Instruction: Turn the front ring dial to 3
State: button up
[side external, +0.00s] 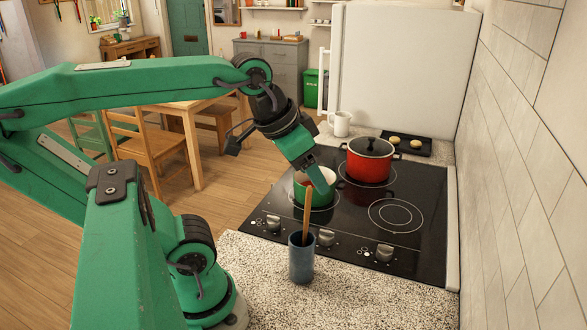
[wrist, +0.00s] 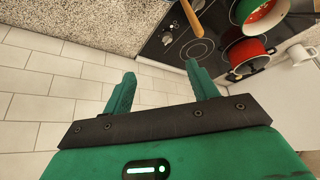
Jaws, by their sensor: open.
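The black cooktop (side external: 420,180) has a row of silver dials along its front edge: a left dial (side external: 273,223), a middle dial (side external: 326,238) and a right dial (side external: 384,252). Their settings are too small to read, and I cannot tell which one serves the front ring. A bare ring (side external: 397,215) is marked at the front right. My gripper (side external: 320,180) hangs in front of the green pot in the side view, apart from the dials. In the wrist view my gripper (wrist: 160,71) is open with nothing between its fingers. One dial (wrist: 167,38) shows beyond them.
A green pot (side external: 315,202) and a lidded red pot (side external: 369,165) stand on the cooktop. A blue cup (side external: 301,262) holding a wooden utensil (side external: 307,215) stands close before the dials. A tiled wall (side external: 510,150) bounds the right. Speckled counter (side external: 370,300) is clear at the front.

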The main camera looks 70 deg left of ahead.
jog(key=w+a+r+n+g+y, duration=0.1)
jog(key=w+a+r+n+g, duration=0.15)
jog(key=a+n, duration=0.9)
jog(key=n+g+h, duration=0.1)
jog(key=n+g, duration=0.3)
jog(key=n, duration=1.4)
send_over(274, 222)
jog(key=a, duration=0.1)
jog(key=f, duration=0.2)
jog(key=shift+h, duration=0.3)
jog(key=f, duration=2.1)
jog(key=shift+w+a+f, duration=0.1)
jog(key=shift+w+a, duration=0.15)
jog(key=shift+s+d+f, duration=0.1)
jog(key=shift+f, duration=1.85)
jog(key=shift+d+f, duration=0.1)
jog(key=shift+f, duration=1.8)
jog(key=c, duration=1)
